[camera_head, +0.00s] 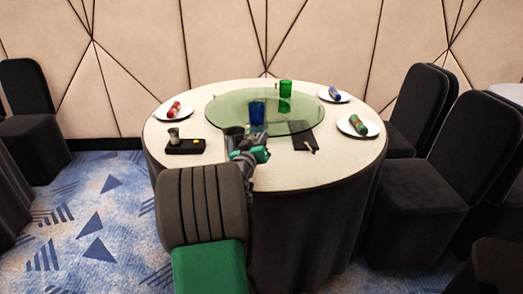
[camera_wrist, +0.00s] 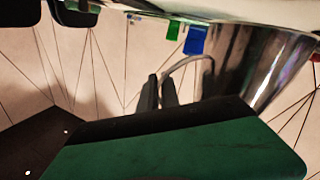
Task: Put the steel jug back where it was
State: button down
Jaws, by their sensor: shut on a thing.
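The steel jug (camera_head: 234,131) is a shiny grey metal vessel at the front left of the glass turntable (camera_head: 220,108), partly hidden by my gripper (camera_head: 241,151). It fills the right side of the wrist view (camera_wrist: 250,65), where its curved handle (camera_wrist: 190,62) shows beside my gripper's dark fingers (camera_wrist: 161,92). My gripper is shut on the jug at its handle. I cannot tell whether the jug's base touches the table or turntable. A blue glass (camera_head: 257,112) stands on the turntable just right of and behind the jug.
The round table (camera_head: 275,178) has a white top. A black tray (camera_head: 185,147) with a small metal cup (camera_head: 174,136) is at left. A green glass (camera_head: 285,88) stands at back.

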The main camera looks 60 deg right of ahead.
jog(key=f, duration=0.2)
jog(key=f+b, duration=0.1)
jog(key=shift+d+f, duration=0.3)
jog(key=shift+f, duration=0.05)
jog(key=c, duration=1.6)
grip_release()
